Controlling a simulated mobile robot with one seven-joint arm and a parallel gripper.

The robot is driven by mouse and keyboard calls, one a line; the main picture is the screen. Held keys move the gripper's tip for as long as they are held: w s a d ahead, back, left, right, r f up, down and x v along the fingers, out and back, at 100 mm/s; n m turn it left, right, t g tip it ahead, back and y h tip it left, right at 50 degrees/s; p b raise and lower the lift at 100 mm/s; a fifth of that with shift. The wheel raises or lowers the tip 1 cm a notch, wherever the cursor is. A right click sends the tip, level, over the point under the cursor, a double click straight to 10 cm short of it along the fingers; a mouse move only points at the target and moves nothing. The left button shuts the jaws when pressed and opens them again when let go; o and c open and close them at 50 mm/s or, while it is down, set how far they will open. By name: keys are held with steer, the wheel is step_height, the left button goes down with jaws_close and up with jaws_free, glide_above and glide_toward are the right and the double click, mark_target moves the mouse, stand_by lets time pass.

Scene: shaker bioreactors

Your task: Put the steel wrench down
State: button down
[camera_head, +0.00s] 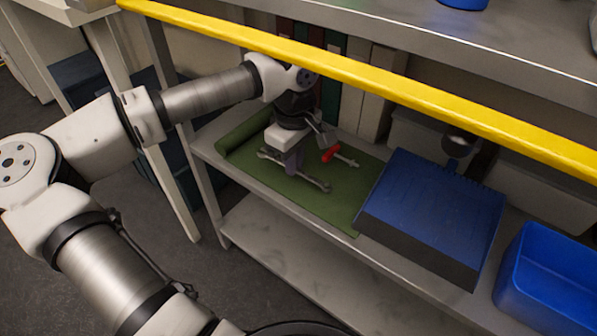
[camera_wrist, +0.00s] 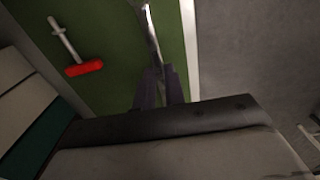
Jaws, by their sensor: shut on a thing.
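The steel wrench (camera_head: 312,181) lies level, low over the green mat (camera_head: 342,208) on the shelf; whether it touches the mat I cannot tell. My gripper (camera_head: 291,168) points down and is shut on the wrench near its middle, hiding that part. In the wrist view the fingers of my gripper (camera_wrist: 159,88) close on the near visible part of the wrench (camera_wrist: 149,28), which runs up out of the picture over the mat (camera_wrist: 110,40).
A red-headed tool with a pale handle (camera_head: 331,153) lies on the mat beside the gripper. A blue-topped sloped box (camera_head: 435,205) and a blue bin (camera_head: 550,270) stand to the right. Binders (camera_head: 375,90) stand behind. A yellow-edged shelf (camera_head: 400,88) hangs above.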

mark_target(299, 169)
steer(key=shift+d, duration=0.45)
steer(key=shift+f+b, duration=0.55)
steer(key=shift+f, duration=1.2)
steer(key=shift+f, duration=0.2)
steer(key=c, duration=1.5)
jaws_free()
step_height(299, 169, up, 8)
steer(key=shift+p, duration=0.95)
